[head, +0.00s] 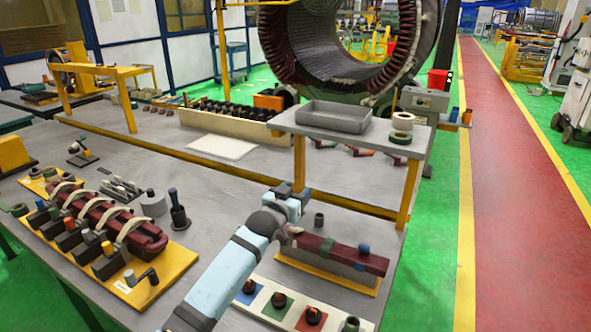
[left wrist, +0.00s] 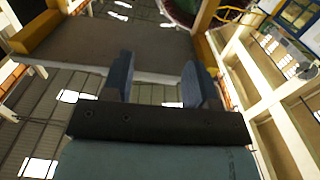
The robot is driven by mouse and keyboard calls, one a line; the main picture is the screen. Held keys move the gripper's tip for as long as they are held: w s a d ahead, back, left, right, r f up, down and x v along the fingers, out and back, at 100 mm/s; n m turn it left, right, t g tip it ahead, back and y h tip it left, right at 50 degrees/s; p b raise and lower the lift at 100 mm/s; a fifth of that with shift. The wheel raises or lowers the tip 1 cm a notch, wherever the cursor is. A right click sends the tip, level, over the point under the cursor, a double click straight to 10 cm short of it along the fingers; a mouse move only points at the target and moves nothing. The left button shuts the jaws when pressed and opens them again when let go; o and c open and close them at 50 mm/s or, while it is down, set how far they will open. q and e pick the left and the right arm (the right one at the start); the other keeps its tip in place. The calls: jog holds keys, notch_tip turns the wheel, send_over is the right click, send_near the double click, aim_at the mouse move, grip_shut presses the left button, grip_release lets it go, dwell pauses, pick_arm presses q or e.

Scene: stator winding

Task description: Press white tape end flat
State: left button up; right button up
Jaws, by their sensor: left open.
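A dark red wrapped bar (head: 335,250) lies on a grey block over a yellow base at the front centre of the bench. A small blue piece (head: 364,249) sits near its right end. The bar's left end is partly covered by my left arm, and I cannot make out a white tape end there. My left gripper (head: 293,190) is above and behind that left end, pointing away. In the left wrist view its two blue fingers (left wrist: 161,80) are apart with nothing between them. A white tape roll (head: 402,121) stands on the raised grey shelf. My right gripper is not in view.
A yellow-based fixture (head: 180,262) holds a red coil with white straps at left. Coloured pads on a white strip (head: 262,300) lie in front.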

pick_arm(q)
notch_tip(320, 180, up, 8)
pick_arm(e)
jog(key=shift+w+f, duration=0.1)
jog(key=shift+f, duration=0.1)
pick_arm(q)
jog(key=shift+f, duration=0.1)
